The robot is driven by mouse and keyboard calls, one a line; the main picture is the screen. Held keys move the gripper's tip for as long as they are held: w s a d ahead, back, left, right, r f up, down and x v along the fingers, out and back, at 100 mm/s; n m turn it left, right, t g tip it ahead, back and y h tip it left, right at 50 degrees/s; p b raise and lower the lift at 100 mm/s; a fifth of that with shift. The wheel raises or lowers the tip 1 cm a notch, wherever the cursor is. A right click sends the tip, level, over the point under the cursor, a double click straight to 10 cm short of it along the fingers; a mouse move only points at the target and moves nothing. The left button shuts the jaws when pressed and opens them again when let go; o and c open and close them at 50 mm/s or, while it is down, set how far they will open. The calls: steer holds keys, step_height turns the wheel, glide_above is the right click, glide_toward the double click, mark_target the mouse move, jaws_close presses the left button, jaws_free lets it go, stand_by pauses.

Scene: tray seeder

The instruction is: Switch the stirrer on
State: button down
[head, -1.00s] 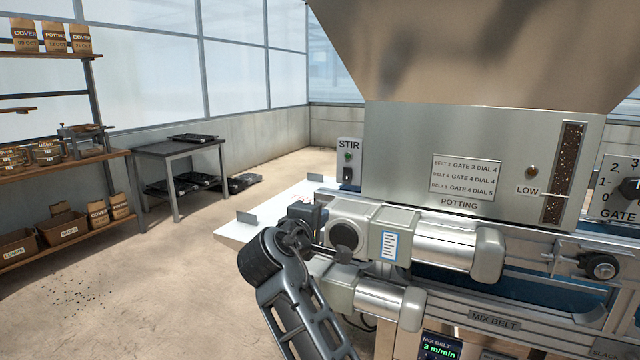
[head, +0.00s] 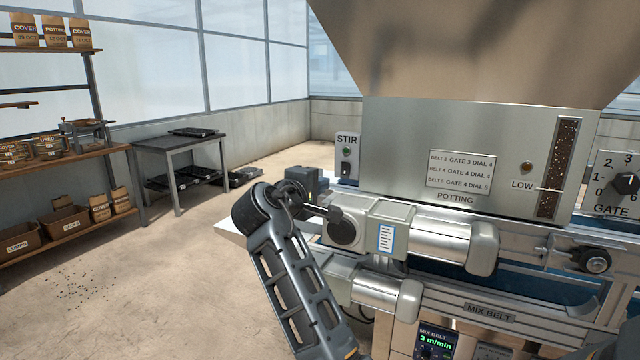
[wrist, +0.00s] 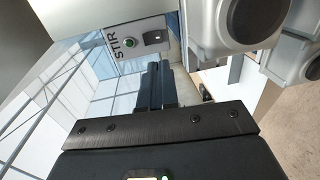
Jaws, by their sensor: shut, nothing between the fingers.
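The stirrer's control is a small pale panel marked STIR (head: 347,139) on the left side of the potting hopper. It has a green lamp (head: 347,152) above a black rocker switch (head: 346,169). The wrist view shows the panel turned on its side, with the lamp (wrist: 129,43) and the switch (wrist: 154,37). I cannot tell which way the rocker is tipped. My gripper (wrist: 160,68) is shut and empty. Its fingers point toward the panel and appear apart from the switch.
The potting hopper (head: 400,135) stands right of the panel. A motor housing (head: 440,236) juts out in front, close to my arm. The mix belt frame (head: 495,316) runs below. A dark table (head: 178,143) and shelves stand at the left, with open floor (head: 150,270) between.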

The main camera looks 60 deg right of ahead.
mark_target(344, 175)
steer(key=d, duration=0.3)
steer(key=d+p, duration=0.1)
steer(key=d, duration=0.2)
steer(key=d+f, duration=0.1)
steer(key=d, duration=0.3)
steer(key=shift+w, duration=0.4)
steer(key=shift+d+f, duration=0.15)
steer(key=shift+d, duration=0.3)
steer(key=shift+d+f, duration=0.1)
steer(key=shift+d, duration=0.05)
